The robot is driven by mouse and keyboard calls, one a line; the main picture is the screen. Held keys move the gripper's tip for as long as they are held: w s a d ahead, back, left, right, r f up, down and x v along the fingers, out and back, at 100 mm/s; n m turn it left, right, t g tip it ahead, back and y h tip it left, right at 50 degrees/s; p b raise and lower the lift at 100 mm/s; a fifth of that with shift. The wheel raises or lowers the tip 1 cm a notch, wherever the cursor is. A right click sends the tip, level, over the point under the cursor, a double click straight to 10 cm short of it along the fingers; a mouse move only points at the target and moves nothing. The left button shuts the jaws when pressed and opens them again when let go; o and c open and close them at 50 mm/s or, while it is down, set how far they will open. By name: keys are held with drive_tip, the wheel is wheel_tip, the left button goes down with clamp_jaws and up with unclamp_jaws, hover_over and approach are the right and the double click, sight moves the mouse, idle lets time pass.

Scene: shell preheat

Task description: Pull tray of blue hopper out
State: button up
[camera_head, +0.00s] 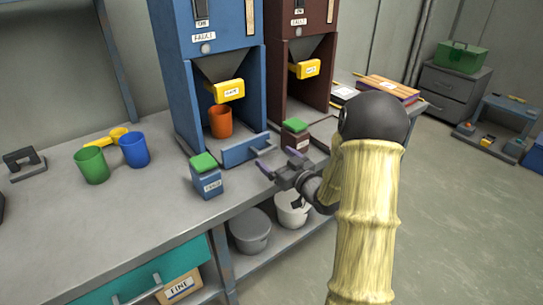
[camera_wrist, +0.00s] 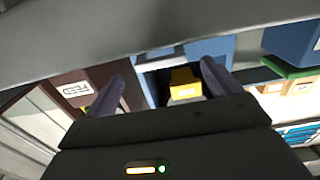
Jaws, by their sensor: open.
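The blue hopper (camera_head: 180,80) stands upright on the grey workbench, with a yellow spout piece (camera_head: 228,91) above its open bay. Its blue tray (camera_head: 245,150) sits at the foot of the hopper, with a handle on its front. An orange cup (camera_head: 220,122) stands in the bay behind the tray front. My gripper (camera_head: 278,163) is open and empty, just right of and in front of the tray handle, apart from it as far as I can tell. In the wrist view my open fingers (camera_wrist: 163,68) flank blue and yellow parts; contact with the handle is not clear there.
A green-lidded blue box (camera_head: 206,178) stands left of the tray. A green-lidded dark box (camera_head: 295,135) stands close to my gripper, before the brown hopper (camera_head: 300,50). Green (camera_head: 92,166) and blue (camera_head: 134,149) cups stand at left. Buckets (camera_head: 250,230) sit below the bench.

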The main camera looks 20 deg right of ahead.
sight(268, 152)
drive_tip(key=shift+x, duration=1.55)
drive_tip(key=c, duration=1.4)
drive_tip(key=shift+d, duration=0.2)
